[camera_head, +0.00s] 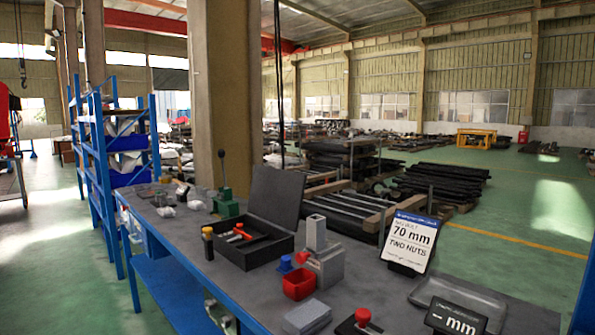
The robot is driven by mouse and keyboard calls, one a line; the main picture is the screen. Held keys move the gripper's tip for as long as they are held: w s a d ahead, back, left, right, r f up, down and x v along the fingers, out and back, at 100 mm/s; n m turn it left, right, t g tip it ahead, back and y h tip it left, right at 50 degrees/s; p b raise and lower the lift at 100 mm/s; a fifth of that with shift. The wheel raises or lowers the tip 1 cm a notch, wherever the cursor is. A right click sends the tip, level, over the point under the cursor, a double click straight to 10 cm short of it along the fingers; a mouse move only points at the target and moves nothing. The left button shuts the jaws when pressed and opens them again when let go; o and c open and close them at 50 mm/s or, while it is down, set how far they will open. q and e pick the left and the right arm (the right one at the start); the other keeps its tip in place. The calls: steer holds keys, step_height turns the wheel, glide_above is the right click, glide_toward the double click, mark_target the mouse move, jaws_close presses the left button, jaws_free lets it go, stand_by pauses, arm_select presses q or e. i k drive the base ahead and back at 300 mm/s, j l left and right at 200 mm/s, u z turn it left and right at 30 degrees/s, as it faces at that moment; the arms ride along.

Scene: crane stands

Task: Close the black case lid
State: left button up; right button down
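The black case (241,259) sits on the grey workbench in the head view, left of the middle. Its lid (276,196) is open and stands up at the back, leaning slightly. Inside the case lies a tool with orange-red parts (240,231); the rest of the inside is dark and hard to make out. Neither of my grippers can be made out in this view.
A dark bottle with a yellow top (207,243) stands close left of the case, and a green press (225,203) behind it. A grey metal block (325,264), red bin (298,283) and blue knob (285,263) stand to the right. A sign (410,242) stands further right.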

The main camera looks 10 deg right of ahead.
mark_target(276, 195)
steer(key=i+j+z, duration=0.1)
steer(key=i+j, duration=0.3)
steer(key=i+j+z, duration=0.1)
steer(key=i+j, duration=0.35)
steer(key=i+j+z, duration=0.15)
steer(key=i+j, duration=0.3)
steer(key=i+j+z, duration=0.1)
steer(key=i+j, duration=0.3)
steer(key=i+j+z, duration=0.1)
steer(key=i+j, duration=0.25)
steer(key=j, duration=0.3)
